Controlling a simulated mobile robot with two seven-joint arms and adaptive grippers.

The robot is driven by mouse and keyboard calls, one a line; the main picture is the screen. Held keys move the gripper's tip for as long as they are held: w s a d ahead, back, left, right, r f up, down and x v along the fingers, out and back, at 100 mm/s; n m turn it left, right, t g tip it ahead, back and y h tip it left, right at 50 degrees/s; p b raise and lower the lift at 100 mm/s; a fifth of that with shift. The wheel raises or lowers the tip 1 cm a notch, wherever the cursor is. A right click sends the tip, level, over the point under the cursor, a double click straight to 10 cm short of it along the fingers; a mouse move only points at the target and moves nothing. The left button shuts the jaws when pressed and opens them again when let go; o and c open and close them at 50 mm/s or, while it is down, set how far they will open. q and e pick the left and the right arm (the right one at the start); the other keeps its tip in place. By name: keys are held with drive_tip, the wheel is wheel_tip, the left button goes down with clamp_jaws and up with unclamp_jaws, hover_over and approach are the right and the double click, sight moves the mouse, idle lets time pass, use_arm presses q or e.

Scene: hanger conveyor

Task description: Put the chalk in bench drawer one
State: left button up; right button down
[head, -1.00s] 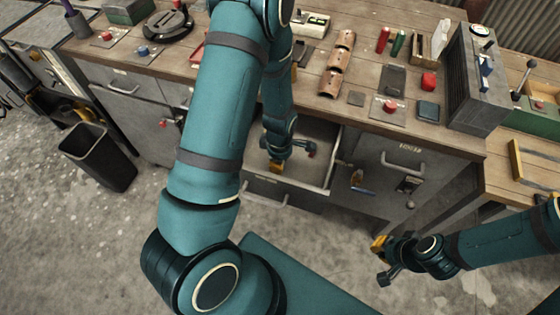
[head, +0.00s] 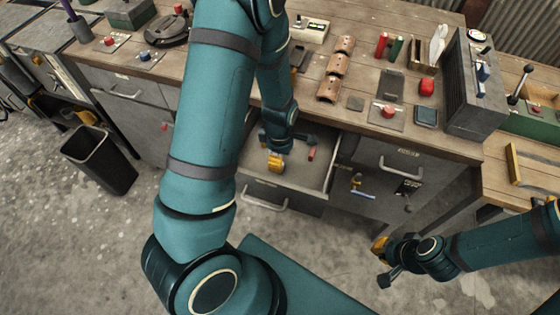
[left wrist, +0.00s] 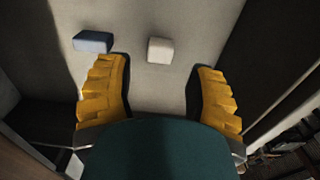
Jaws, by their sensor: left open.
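The drawer (head: 318,188) under the bench stands pulled out and open. My left gripper (head: 276,160) is over its inside, yellow fingers pointing down. In the left wrist view my left gripper (left wrist: 160,95) is open and empty, its fingers spread apart. A small white block (left wrist: 160,50), possibly the chalk, lies on the pale surface beyond and between the fingertips. A blue-grey block (left wrist: 93,41) lies left of it, near the left fingertip. Neither block touches a finger. I cannot make out these blocks in the head view. My right gripper (head: 383,262) is open and empty above the floor.
A small red thing (head: 312,154) shows at the drawer's right side. The bench top (head: 300,85) holds a brown rack (head: 335,68), red and green cylinders, buttons and a grey louvred box (head: 478,85). A black bin (head: 98,160) stands on the floor at left.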

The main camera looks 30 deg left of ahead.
use_arm(q)
wheel_tip(320, 180, up, 7)
drive_tip(key=p, duration=0.1)
drive_tip(key=shift+p, duration=0.35)
idle(0.3)
